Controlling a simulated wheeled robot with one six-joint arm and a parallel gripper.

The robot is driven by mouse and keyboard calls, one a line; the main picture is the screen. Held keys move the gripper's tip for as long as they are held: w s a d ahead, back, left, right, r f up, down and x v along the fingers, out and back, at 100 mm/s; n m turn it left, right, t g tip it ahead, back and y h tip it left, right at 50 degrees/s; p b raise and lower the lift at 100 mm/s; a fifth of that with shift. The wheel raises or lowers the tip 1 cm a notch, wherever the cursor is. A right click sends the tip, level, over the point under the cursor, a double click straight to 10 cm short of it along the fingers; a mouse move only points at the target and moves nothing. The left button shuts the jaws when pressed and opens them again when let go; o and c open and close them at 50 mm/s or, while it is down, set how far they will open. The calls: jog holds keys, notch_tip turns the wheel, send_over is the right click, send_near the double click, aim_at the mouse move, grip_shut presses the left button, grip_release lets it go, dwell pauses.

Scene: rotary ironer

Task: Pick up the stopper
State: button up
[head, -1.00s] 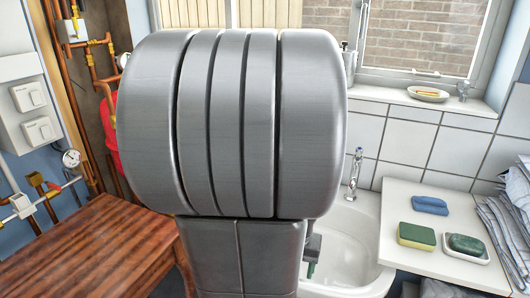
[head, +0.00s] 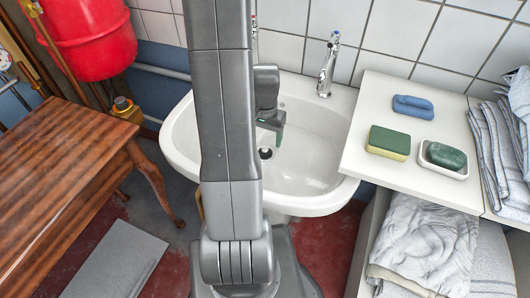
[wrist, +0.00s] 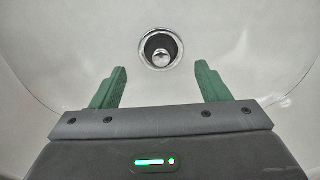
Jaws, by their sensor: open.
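In the wrist view, a round chrome drain ring (wrist: 160,48) lies in the white basin, with a small shiny metal piece that looks like the stopper (wrist: 161,44) inside its dark opening. My gripper (wrist: 161,70) is open, its green fingers apart and nothing between them. The drain shows just beyond the fingertips, between them in the picture, and they do not touch it. In the head view, the gripper's green fingertips (head: 280,134) hang over the sink (head: 315,178), near the dark drain (head: 266,153). My arm hides part of the basin.
A chrome tap (head: 328,65) stands at the sink's back. Right of it, a white counter (head: 385,112) holds a blue item (head: 413,107), a green-and-yellow sponge (head: 389,143) and a soap dish (head: 443,160). Folded cloths lie at the right. A wooden table (head: 70,165) stands left.

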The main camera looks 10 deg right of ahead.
aim_at(265, 148)
jog(key=shift+w+f, duration=0.15)
jog(key=shift+f, duration=2.95)
jog(key=shift+c, duration=0.4)
jog(key=c, duration=1)
